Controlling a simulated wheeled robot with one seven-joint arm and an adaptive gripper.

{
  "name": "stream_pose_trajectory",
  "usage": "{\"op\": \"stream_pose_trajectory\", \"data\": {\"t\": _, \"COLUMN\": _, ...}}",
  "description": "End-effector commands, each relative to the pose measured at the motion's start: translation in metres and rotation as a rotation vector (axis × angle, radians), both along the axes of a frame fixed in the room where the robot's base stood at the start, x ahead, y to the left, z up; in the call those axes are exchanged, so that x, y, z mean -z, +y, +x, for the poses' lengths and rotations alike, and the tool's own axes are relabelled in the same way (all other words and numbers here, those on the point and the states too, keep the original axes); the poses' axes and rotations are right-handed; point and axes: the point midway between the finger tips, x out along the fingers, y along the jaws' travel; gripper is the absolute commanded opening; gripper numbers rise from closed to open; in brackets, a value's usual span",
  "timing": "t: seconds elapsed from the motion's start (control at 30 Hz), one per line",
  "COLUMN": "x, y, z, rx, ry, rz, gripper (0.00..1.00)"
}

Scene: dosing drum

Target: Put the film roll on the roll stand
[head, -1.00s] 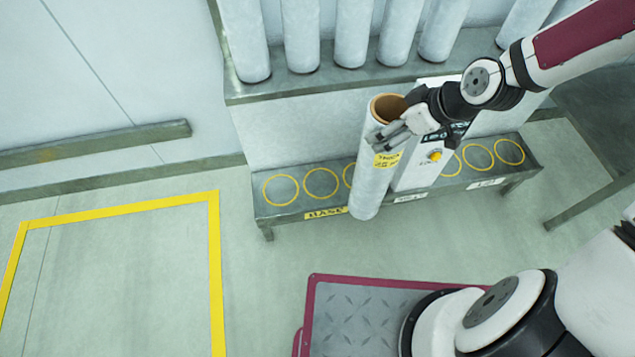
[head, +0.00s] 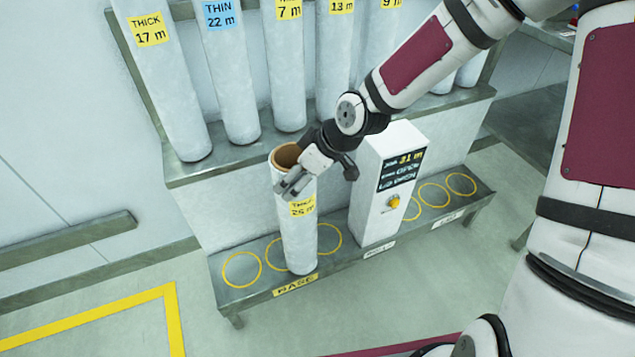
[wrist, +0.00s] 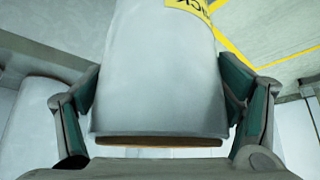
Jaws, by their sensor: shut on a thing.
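The film roll (head: 299,235) is a white upright tube with a brown core and a yellow label reading THICK and what looks like 25 m. My gripper (head: 294,182) is shut on it near its top end. In the wrist view the roll (wrist: 158,80) sits between both fingers. The roll stand (head: 231,298) is a low grey bench with yellow circles and a BASE label at the front. The roll's lower end overlaps the stand near that label. I cannot tell whether it touches the top or hangs just above or in front of it.
A white box (head: 380,215) with a dark display reading 21 m and a yellow button stands mid-bench, right of the roll. Several labelled rolls (head: 231,80) stand on the shelf (head: 180,172) behind. An empty circle (head: 242,270) shows at the bench's left end.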

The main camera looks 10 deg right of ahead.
Motion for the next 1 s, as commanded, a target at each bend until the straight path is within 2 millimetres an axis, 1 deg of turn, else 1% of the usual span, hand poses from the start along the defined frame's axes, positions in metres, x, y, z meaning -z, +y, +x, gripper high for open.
{"op": "stream_pose_trajectory", "data": {"t": 0.03, "x": 0.0, "y": 0.011, "z": 0.007, "rx": -0.005, "ry": -0.01, "rz": 0.002, "gripper": 0.24}}
{"op": "stream_pose_trajectory", "data": {"t": 0.1, "x": 0.001, "y": 0.02, "z": 0.013, "rx": -0.004, "ry": -0.01, "rz": 0.002, "gripper": 0.24}}
{"op": "stream_pose_trajectory", "data": {"t": 0.2, "x": 0.002, "y": 0.032, "z": 0.019, "rx": -0.003, "ry": -0.009, "rz": 0.003, "gripper": 0.24}}
{"op": "stream_pose_trajectory", "data": {"t": 0.3, "x": 0.003, "y": 0.039, "z": 0.024, "rx": -0.002, "ry": -0.009, "rz": 0.002, "gripper": 0.24}}
{"op": "stream_pose_trajectory", "data": {"t": 0.57, "x": 0.003, "y": 0.046, "z": 0.028, "rx": -0.001, "ry": -0.007, "rz": 0.003, "gripper": 0.24}}
{"op": "stream_pose_trajectory", "data": {"t": 0.7, "x": 0.003, "y": 0.053, "z": 0.032, "rx": -0.002, "ry": -0.008, "rz": 0.003, "gripper": 0.24}}
{"op": "stream_pose_trajectory", "data": {"t": 1.0, "x": 0.036, "y": 0.051, "z": 0.031, "rx": -0.001, "ry": -0.005, "rz": 0.003, "gripper": 0.24}}
